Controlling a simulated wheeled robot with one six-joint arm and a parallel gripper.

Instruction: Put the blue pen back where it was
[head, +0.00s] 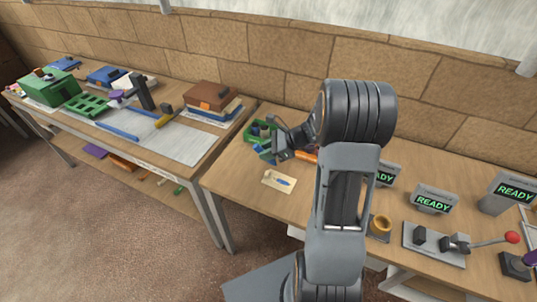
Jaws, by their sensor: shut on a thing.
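My gripper (268,154) is over the left part of the right-hand table, beside a small green container (256,132). It is shut on a small blue thing (266,157), which looks like the blue pen, though it is small and partly hidden by the fingers. I cannot tell whether the blue thing touches the container or the table. Just in front, a cream card (271,184) lies flat on the table with a small blue piece (284,182) on it.
An orange object (306,156) lies behind my arm. Several grey "READY" displays (433,199) and a red-knobbed lever device (440,244) stand to the right. The left table holds a green box (48,88), books (210,97) and a blue rod (118,131). The table's front left is clear.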

